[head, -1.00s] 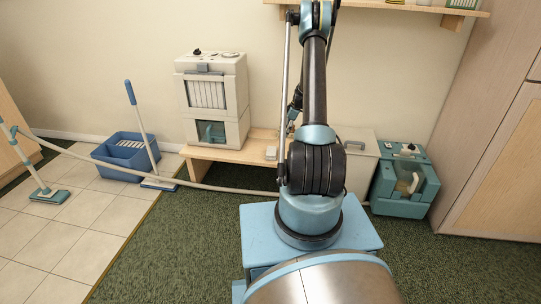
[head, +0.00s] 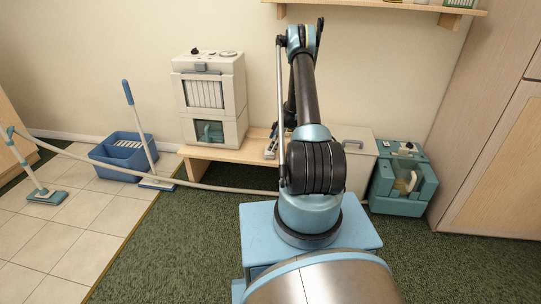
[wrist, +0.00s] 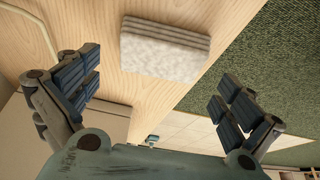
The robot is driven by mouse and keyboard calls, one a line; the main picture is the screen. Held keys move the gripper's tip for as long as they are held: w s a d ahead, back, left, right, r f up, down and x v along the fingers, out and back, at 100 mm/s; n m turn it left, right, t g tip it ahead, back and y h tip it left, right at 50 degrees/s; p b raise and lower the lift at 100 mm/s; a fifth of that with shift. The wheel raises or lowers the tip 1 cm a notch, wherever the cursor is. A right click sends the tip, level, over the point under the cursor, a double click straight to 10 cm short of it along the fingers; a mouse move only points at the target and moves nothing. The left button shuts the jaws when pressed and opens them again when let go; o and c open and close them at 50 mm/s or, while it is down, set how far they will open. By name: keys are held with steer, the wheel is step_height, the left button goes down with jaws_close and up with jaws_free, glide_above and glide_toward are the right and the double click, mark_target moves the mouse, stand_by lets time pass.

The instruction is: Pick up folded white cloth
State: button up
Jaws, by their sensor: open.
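The folded white cloth (wrist: 165,49) lies flat on the light wooden bench (wrist: 119,88), close to the bench edge, in the wrist view. It looks pale grey-white and layered. My gripper (wrist: 155,92) is open and empty, its dark padded fingers spread wide left and right. The cloth lies between and beyond the fingertips in the picture, and nothing is between the pads. In the head view my gripper (head: 271,147) is low over the right part of the bench (head: 220,160). There the cloth is hidden behind the gripper and arm.
A white and grey machine (head: 210,98) stands on the bench left of my gripper. A pale bin (head: 358,165) and a teal machine (head: 404,180) stand to the right. A hose (head: 225,189) crosses in front of the bench. A wall shelf (head: 385,6) is above. Green carpet in front is open.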

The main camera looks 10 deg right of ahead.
steer(key=shift+x, duration=2.4)
steer(key=shift+s+d, duration=0.1)
steer(key=c, duration=0.8)
steer(key=shift+r, duration=0.1)
